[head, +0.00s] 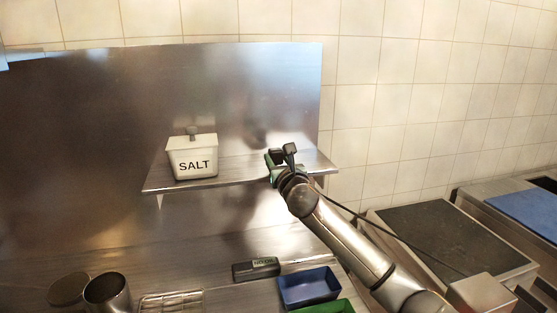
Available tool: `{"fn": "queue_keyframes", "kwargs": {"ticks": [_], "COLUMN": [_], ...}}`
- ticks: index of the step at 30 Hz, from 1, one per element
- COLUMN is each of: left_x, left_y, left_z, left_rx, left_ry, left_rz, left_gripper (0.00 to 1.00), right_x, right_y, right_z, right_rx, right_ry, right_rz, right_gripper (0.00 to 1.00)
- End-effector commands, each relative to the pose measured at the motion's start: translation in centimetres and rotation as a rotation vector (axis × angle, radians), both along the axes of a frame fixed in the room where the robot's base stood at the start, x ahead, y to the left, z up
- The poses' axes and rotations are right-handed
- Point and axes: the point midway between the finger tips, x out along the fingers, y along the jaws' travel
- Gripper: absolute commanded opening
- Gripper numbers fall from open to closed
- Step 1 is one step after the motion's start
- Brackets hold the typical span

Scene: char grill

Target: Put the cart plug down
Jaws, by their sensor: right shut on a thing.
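My right gripper (282,157) is at the right part of the steel wall shelf (232,169). It is shut on the cart plug, which is small and mostly hidden by the gripper and wrist. A dark cord (400,238) runs from the gripper down to the right, behind my forearm. I cannot tell whether the plug touches the shelf. My left gripper is not in view.
A white SALT box (193,157) with a lid stands on the shelf's left part; bare shelf lies between it and my gripper. Below are a dark labelled block (256,269), a blue tray (309,287), a green tray (325,307) and a metal pot (107,292).

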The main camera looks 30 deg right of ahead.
Motion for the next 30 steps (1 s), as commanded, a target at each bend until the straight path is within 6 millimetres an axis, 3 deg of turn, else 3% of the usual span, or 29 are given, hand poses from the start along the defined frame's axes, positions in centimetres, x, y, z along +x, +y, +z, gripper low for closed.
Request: {"fn": "queue_keyframes", "kwargs": {"ticks": [14, 15, 23, 30], "left_x": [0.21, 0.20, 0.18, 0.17], "left_y": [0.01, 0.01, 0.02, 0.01], "left_z": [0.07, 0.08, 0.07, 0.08], "left_rx": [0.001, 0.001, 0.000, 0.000], "left_ry": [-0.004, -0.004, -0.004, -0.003], "left_rz": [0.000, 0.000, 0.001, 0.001], "left_gripper": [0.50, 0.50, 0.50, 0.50], "right_x": [-0.28, -0.28, -0.27, -0.27], "right_y": [0.43, 0.43, 0.41, 0.41], "right_z": [-1.12, -1.16, -1.12, -1.03], "right_rx": [-0.002, -0.001, -0.001, 0.000], "right_ry": [-0.004, -0.004, -0.004, -0.004], "right_rz": [0.006, 0.006, 0.005, 0.005], "right_gripper": [0.00, 0.48, 0.76, 0.76]}}
